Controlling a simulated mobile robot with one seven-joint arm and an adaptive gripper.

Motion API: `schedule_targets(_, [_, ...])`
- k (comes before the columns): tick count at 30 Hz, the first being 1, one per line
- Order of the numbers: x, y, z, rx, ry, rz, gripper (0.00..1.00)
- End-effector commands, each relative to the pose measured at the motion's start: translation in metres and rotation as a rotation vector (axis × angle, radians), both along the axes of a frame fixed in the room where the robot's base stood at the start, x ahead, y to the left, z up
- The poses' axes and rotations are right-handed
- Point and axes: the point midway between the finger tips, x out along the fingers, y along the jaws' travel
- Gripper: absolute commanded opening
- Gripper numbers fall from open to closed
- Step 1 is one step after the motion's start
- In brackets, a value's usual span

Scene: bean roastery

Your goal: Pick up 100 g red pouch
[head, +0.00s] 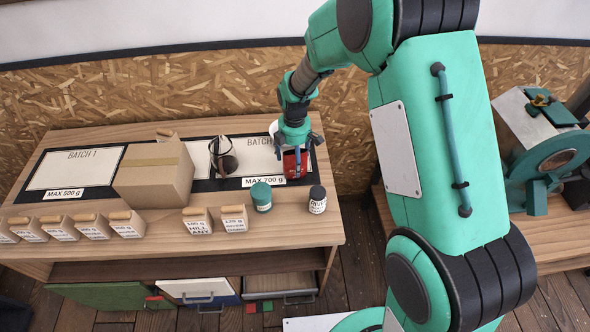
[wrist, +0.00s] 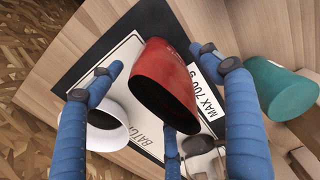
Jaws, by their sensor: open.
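A red pouch-like object (head: 295,163) stands on the BATCH 2 side of the mat, just behind the MAX 700 g label. My gripper (head: 296,147) is directly above and around it, pointing down. In the wrist view, the red object (wrist: 165,78) is between the spread blue fingers of my gripper (wrist: 155,62), with visible gaps on both sides. The fingers are open and no clear contact shows. Its weight marking cannot be read, and my gripper partly hides it in the head view.
A white cup (wrist: 107,125) is close beside the left finger. A cardboard box (head: 153,178) and several small bags (head: 198,222) occupy the table's left and front.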

Motion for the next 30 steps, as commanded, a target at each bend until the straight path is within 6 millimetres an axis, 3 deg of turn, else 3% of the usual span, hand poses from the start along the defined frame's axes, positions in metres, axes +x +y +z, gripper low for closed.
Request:
schedule_targets(6, [0.0,0.0,-0.019,0.0,0.001,0.0,0.78])
schedule_targets(23, [0.0,0.0,-0.019,0.0,0.0,0.0,0.78])
schedule_targets(28, [0.0,0.0,-0.019,0.0,0.0,0.0,0.46])
schedule_targets(30, [0.0,0.0,-0.019,0.0,0.0,0.0,0.41])
